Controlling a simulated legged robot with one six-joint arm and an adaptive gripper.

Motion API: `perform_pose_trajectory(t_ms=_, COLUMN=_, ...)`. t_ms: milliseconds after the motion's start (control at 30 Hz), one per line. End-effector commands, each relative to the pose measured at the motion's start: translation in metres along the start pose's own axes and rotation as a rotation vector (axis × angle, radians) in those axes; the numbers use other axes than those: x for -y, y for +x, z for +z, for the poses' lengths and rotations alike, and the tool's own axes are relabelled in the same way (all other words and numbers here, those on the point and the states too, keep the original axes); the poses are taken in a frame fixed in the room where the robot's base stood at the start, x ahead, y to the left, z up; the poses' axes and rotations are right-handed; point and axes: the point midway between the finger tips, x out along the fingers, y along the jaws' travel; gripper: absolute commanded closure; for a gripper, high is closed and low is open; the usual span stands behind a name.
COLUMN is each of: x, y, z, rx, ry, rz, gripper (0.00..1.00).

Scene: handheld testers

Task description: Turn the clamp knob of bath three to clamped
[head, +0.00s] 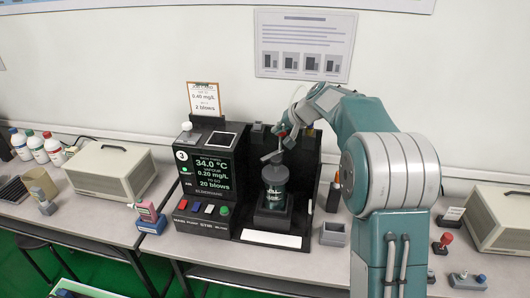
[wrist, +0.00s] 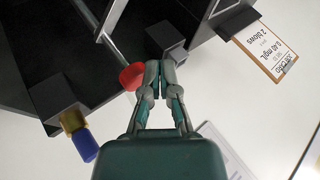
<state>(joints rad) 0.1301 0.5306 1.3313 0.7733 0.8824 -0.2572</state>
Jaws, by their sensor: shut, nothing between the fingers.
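Bath three (head: 212,173) is the black bench unit marked 3, with a lit screen reading 34.0 °C and 20 blows. A glass vessel (head: 274,178) with dark contents stands in its open bay. A round red knob (wrist: 132,76) shows in the wrist view at the end of a pale rod; I cannot tell its setting or read any clamp marking. My gripper (wrist: 153,68) is shut and empty, its fingertips right beside the red knob; I cannot tell whether they touch it. In the head view my gripper (head: 287,135) is above the vessel, small and partly hidden.
Coloured buttons (head: 208,209) line the unit's front. A clipboard (head: 204,98) stands on top. A grey block (wrist: 165,39) is close to my fingertips, and a blue-and-yellow piece (wrist: 80,137) is lower left.

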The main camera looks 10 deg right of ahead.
Motion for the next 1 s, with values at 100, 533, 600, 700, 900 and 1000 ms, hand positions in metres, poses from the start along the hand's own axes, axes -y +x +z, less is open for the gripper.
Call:
perform_pose_trajectory(t_ms=100, x=-0.003, y=0.001, z=0.011, rx=0.0, ry=-0.263, rz=0.05, gripper=1.0)
perform_pose_trajectory(t_ms=533, x=-0.013, y=0.003, z=0.031, rx=0.038, ry=-0.877, rz=0.156, gripper=1.0)
perform_pose_trajectory(t_ms=600, x=-0.014, y=0.008, z=0.031, rx=0.039, ry=-0.88, rz=0.155, gripper=1.0)
perform_pose_trajectory(t_ms=700, x=-0.016, y=0.022, z=0.031, rx=0.04, ry=-0.877, rz=0.155, gripper=1.0)
perform_pose_trajectory(t_ms=900, x=-0.021, y=0.059, z=0.03, rx=0.041, ry=-0.876, rz=0.154, gripper=1.0)
perform_pose_trajectory(t_ms=1000, x=-0.024, y=0.076, z=0.029, rx=0.039, ry=-0.875, rz=0.155, gripper=1.0)
